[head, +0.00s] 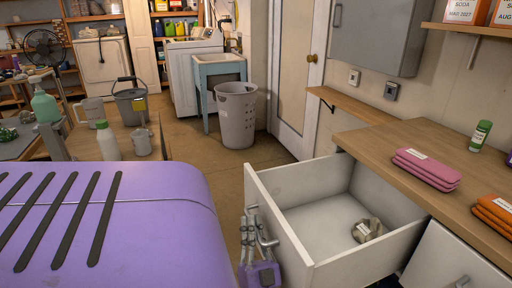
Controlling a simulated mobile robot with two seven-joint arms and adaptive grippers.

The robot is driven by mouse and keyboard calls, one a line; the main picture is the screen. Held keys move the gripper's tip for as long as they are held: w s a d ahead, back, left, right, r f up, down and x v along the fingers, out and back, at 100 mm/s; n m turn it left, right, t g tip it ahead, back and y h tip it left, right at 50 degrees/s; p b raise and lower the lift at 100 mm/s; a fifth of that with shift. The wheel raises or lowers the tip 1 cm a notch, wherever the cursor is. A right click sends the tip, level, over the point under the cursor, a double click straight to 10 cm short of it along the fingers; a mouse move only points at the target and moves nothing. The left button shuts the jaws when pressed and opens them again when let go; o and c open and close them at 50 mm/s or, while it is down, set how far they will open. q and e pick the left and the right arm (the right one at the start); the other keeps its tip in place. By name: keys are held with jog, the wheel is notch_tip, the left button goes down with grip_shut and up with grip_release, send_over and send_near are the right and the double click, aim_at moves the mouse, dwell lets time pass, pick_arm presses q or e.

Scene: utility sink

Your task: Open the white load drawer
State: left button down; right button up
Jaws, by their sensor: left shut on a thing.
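The white load drawer (285,226) is at the lower middle of the head view. It stands pulled well out from under the wooden counter, with its inside in sight. A small round roll (366,230) with a pale label lies on the drawer floor near the right. My left gripper (258,232) is at the drawer's front face, shut on its metal handle (267,238). The fingers overlap the handle, so the exact contact is partly hidden. My right gripper is not in view.
The wooden counter (415,145) holds pink folded cloths (426,168), orange cloths (494,213) and a green bottle (480,136). Another white drawer (450,262) is at the lower right. A grey basket (236,115) stands behind. Open floor lies left of the drawer.

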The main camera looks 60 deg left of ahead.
pick_arm(q)
jog(key=c, duration=1.8)
grip_release()
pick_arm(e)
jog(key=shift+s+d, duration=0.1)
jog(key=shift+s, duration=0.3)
pick_arm(q)
jog(key=shift+d+f, duration=0.25)
jog(key=shift+f, duration=0.05)
jog(key=v, duration=1.1)
jog(key=shift+s+d+f, duration=0.1)
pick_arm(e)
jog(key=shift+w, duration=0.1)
